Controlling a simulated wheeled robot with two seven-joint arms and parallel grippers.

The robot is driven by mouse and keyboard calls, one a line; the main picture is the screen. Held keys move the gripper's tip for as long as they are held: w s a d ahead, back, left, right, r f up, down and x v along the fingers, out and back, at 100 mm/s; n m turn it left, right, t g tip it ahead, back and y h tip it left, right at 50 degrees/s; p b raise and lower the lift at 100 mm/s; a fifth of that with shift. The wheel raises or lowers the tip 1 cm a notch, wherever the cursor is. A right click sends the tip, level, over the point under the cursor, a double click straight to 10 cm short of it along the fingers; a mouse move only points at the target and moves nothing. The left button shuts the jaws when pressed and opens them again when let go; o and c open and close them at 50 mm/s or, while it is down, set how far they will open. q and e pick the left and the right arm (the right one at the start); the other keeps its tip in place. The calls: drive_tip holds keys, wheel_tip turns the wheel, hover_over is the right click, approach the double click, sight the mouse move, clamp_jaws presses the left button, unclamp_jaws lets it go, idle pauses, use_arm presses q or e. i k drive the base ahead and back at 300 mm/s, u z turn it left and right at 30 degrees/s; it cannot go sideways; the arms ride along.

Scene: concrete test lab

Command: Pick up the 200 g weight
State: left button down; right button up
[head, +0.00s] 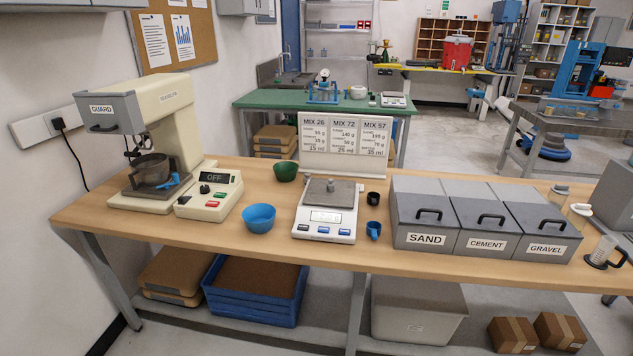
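A small grey metal piece (330,185), which looks like a weight, stands on the pan of the white digital scale (309,228) at the middle of the wooden bench. Its marking is too small to read, so I cannot tell whether it is the 200 g one. A few small dark pieces (373,100) stand on the green table (270,100) behind; I cannot tell whether they are weights. Neither of my grippers is in the head view.
A blue bowl (259,218) and green bowl (285,172) stand left of the scale. A small black cup (373,199) and blue cup (373,231) stand right. Sand, cement and gravel bins (425,238) fill the right. A mixer (180,120) stands left; a mix sign (344,170) behind.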

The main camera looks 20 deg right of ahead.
sight(330, 185)
drive_tip(key=u, duration=1.2)
drive_tip(key=k, duration=1.2)
drive_tip(key=z, duration=1.45)
drive_tip(key=i, duration=1.5)
drive_tip(key=z, duration=0.15)
